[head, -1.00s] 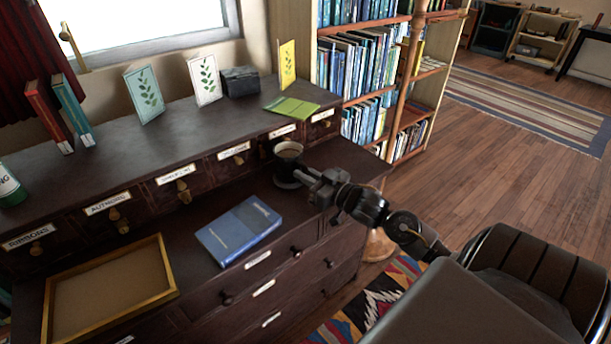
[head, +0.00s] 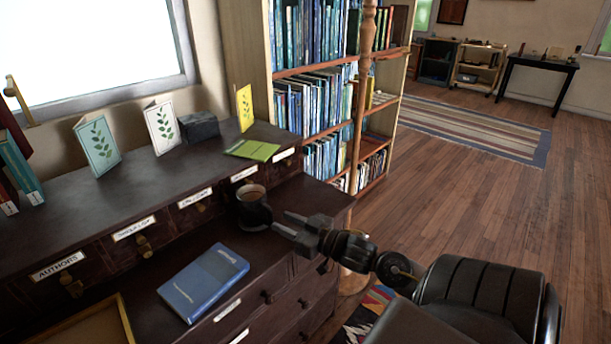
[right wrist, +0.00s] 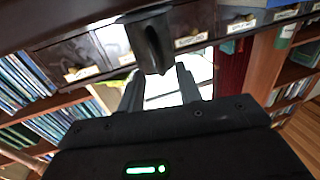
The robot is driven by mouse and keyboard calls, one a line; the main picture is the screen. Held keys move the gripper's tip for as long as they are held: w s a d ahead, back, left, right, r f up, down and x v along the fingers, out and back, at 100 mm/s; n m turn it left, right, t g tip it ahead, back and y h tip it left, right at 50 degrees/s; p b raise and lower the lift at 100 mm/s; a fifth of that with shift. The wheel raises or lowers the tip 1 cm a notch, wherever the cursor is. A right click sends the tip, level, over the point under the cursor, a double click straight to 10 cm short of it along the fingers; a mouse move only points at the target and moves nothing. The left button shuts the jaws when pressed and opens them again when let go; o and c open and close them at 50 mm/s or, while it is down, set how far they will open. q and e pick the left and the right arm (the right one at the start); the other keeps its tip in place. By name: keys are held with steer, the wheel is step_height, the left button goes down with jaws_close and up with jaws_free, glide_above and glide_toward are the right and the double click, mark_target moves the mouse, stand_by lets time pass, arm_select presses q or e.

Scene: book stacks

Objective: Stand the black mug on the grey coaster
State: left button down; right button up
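The black mug (head: 252,206), with brown liquid inside, stands upright on the desk ledge below the small drawers. A dark round edge shows under its base and looks like the grey coaster (head: 254,226); most of it is hidden by the mug. My right gripper (head: 289,225) is open and empty, just right of the mug and apart from it. In the right wrist view the mug (right wrist: 151,42) appears dark and blurred beyond the spread fingertips of my right gripper (right wrist: 160,84). My left gripper is not in view.
A blue book (head: 204,282) lies on the ledge in front of the mug, and a gold-framed tray (head: 122,318) sits at the lower left. Labelled drawers (head: 195,198) rise behind the mug. Cards and a green booklet (head: 252,150) are on the top shelf. A bookcase (head: 262,50) stands behind.

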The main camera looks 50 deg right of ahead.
steer(key=s+d, duration=0.1)
steer(key=s, duration=0.6)
step_height(320, 180, down, 21)
steer(key=s+m+g+h, duration=0.3)
steer(key=g+h, duration=0.1)
steer(key=g, duration=0.2)
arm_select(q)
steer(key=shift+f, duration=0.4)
arm_select(e)
steer(key=s+a+f+n+g, duration=0.1)
steer(key=s+a+f+g, duration=0.3)
steer(key=a+f, duration=0.5)
steer(key=s+a+f+n+g+y, duration=0.1)
steer(key=s+a+f+n+g, duration=0.1)
steer(key=s+a+f+g, duration=0.3)
steer(key=s+a+f, duration=0.3)
steer(key=a+f, duration=0.1)
steer(key=shift+d+f, duration=0.1)
